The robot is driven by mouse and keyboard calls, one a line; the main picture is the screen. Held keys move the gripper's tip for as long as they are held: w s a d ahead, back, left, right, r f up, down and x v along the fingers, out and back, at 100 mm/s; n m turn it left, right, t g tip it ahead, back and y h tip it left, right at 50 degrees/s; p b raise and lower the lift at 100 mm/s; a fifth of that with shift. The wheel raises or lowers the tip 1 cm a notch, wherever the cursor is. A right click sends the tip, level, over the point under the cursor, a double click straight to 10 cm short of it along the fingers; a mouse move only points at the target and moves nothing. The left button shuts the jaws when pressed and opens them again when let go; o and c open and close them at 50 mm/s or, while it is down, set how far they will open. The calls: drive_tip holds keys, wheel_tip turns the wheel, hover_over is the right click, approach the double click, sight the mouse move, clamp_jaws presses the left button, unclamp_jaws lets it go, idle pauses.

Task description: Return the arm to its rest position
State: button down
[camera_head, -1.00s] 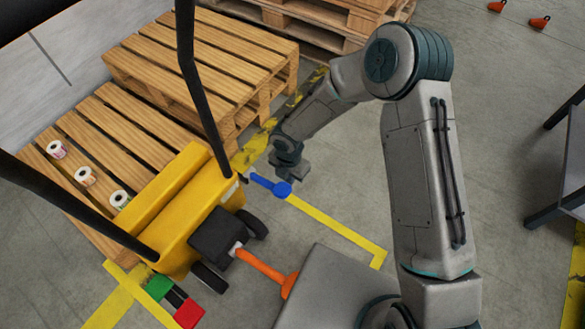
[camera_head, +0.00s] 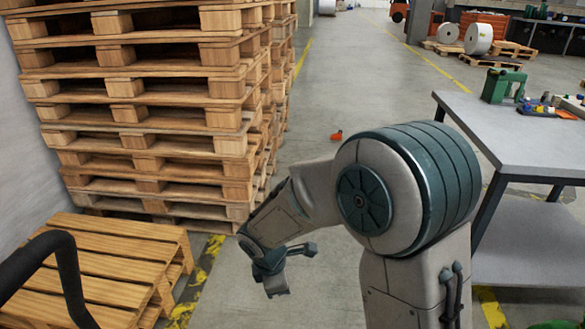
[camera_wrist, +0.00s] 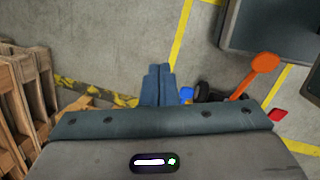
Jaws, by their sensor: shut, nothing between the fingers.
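My arm is bent at the elbow in the head view, with its forearm reaching down to the left. My gripper hangs at its end in front of the pallets, away from any object. In the wrist view my gripper (camera_wrist: 157,74) shows with its two dark blue fingers together and nothing between them. Bare grey floor with a yellow line lies beyond the fingertips. No fixed rest spot for the arm is marked in these views.
A tall stack of pallets (camera_head: 170,85) and a low pallet (camera_head: 110,262) stand left of my arm. A grey table (camera_head: 520,135) stands to the right. An orange handle (camera_wrist: 262,65) and a blue part (camera_wrist: 187,94) lie below. The aisle ahead is largely open.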

drive_tip(key=s+d+r+m+p, duration=0.4)
drive_tip(key=d+r+m+p, duration=0.1)
drive_tip(key=r, duration=0.5)
drive_tip(key=s+d+r+m+y+p, duration=0.1)
drive_tip(key=s+d+r+m+p, duration=0.4)
drive_tip(key=r, duration=0.5)
drive_tip(key=s+d+r+m+t+p, duration=0.1)
drive_tip(key=s+d+r+m+p, duration=0.3)
drive_tip(key=d+r+m, duration=0.3)
wheel_tip(320, 180, up, 4)
drive_tip(key=m, duration=0.3)
drive_tip(key=shift+s+d+f+y+p, duration=0.15)
drive_tip(key=shift+s+d+y+p, duration=0.25)
